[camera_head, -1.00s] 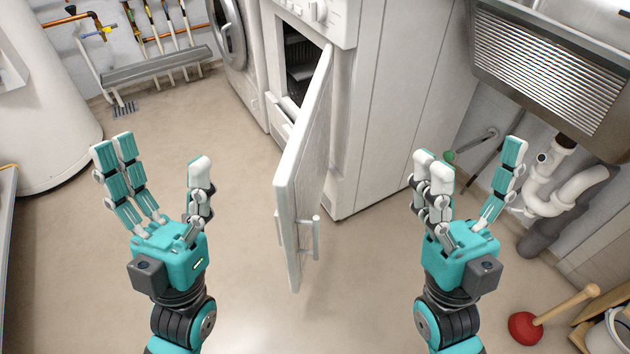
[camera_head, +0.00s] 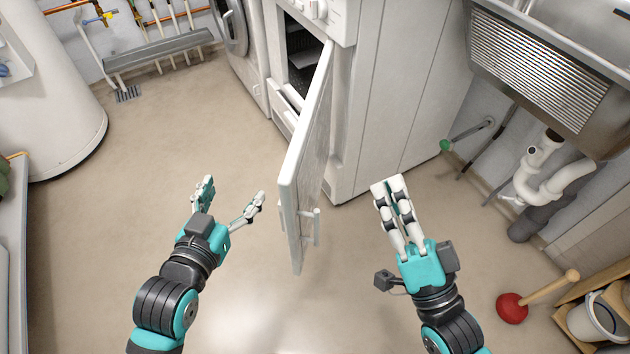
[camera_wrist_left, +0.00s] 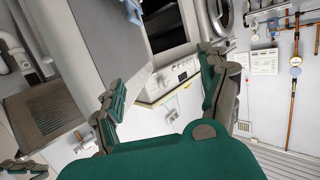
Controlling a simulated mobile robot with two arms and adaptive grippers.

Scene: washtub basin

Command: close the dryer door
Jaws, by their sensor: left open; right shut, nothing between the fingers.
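The white dryer door (camera_head: 306,150) stands swung open from the dryer (camera_head: 400,90), its edge toward me and a handle (camera_head: 309,228) low on its right face. The dark opening (camera_head: 302,62) shows behind it on the left. My left gripper (camera_head: 232,190) is open and empty, left of the door and apart from it. In the left wrist view, the open fingers (camera_wrist_left: 165,90) show with a large grey panel, probably the door (camera_wrist_left: 85,45), at upper left. My right gripper (camera_head: 388,184) is shut and empty, right of the door and in front of the dryer's side.
A front-loading washer (camera_head: 238,60) stands left of the dryer. A sink (camera_head: 545,70) with white pipes is at right. A red plunger (camera_head: 513,306) and a bucket (camera_head: 597,318) are at lower right. A white tank (camera_head: 50,90) is at left. The floor (camera_head: 120,200) at left is clear.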

